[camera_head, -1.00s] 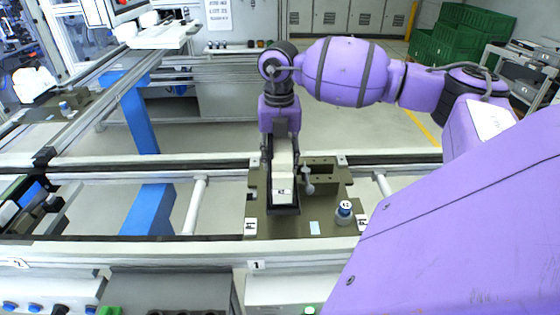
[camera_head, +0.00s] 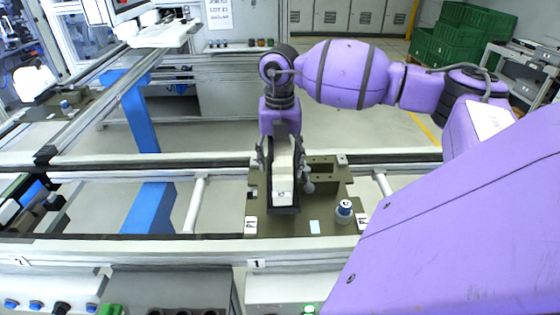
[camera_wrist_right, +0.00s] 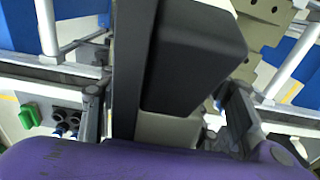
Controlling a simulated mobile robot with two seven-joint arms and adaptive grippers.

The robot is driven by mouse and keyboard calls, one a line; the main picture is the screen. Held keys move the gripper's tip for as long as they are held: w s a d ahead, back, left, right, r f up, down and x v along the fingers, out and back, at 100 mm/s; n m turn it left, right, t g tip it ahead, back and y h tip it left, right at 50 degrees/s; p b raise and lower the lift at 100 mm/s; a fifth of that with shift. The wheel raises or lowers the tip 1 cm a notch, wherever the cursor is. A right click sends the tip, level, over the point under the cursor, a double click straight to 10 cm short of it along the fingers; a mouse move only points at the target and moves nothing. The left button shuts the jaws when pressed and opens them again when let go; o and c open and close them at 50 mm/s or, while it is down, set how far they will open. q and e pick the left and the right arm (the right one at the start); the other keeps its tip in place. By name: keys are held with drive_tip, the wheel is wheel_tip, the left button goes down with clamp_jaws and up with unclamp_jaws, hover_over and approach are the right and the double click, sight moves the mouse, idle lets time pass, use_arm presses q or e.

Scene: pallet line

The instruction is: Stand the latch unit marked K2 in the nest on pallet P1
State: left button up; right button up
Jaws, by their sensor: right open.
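The latch unit (camera_head: 283,172), a long pale block with a dark base and a small label that seems to read K2, is on pallet P1 (camera_head: 263,222). Its lower end is inside or just over the dark nest (camera_head: 284,210); I cannot tell if it is fully seated. My right gripper (camera_head: 283,150) is above it, with its fingers spread on either side. In the right wrist view the unit's dark body (camera_wrist_right: 195,60) fills the middle, between the open fingers of my right gripper (camera_wrist_right: 165,115). My left gripper is not in view.
A knobbed clamp (camera_head: 307,183) stands right of the nest. A small blue-and-white post (camera_head: 344,210) is at the pallet's front right. Conveyor rails (camera_head: 120,240) run in front and behind. Another pallet (camera_head: 60,106) lies at the far left.

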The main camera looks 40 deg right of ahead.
wheel_tip(320, 180, up, 12)
drive_tip(key=shift+b, duration=0.65)
